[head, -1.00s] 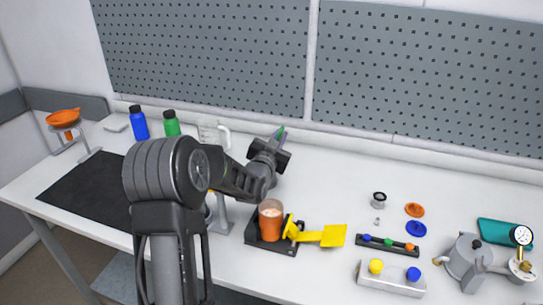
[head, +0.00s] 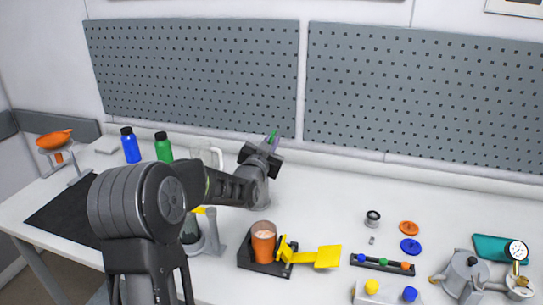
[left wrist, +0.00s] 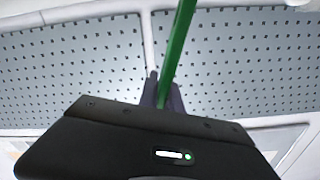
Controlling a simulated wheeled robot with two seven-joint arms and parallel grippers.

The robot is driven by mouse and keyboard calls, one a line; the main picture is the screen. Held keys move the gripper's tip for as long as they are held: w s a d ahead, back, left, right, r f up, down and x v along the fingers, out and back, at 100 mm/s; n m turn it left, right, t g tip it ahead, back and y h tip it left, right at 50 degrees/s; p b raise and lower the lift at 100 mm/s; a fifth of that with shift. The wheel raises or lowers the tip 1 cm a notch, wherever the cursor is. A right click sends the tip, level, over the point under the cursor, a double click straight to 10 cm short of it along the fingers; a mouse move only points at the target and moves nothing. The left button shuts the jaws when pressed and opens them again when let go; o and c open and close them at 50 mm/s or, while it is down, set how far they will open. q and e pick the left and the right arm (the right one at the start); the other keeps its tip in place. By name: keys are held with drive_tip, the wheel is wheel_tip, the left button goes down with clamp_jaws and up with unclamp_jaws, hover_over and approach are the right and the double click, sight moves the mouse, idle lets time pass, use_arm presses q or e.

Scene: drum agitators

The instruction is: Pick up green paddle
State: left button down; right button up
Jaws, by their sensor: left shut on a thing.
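The green paddle (left wrist: 178,50) shows in the left wrist view as a long thin green bar rising from between my left gripper's fingers (left wrist: 163,97). In the head view only a small green tip of the paddle (head: 272,134) shows above my left gripper (head: 268,146), near the back of the table. My left gripper is shut on the paddle. The rest of the paddle is hidden by the gripper and arm. My right gripper is not in view.
An orange cup (head: 263,243) stands on a black base beside a yellow paddle (head: 316,257). Blue (head: 130,146) and green bottles (head: 164,147) and a clear jug (head: 207,155) stand behind my arm. Caps, a pot (head: 463,275) and a gauge (head: 516,251) are at right. The pegboard (head: 420,100) stands behind the table.

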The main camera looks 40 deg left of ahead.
use_arm(q)
wheel_tip(320, 180, up, 13)
drive_tip(key=b, duration=0.1)
drive_tip(key=shift+f, duration=0.1)
idle(0.6)
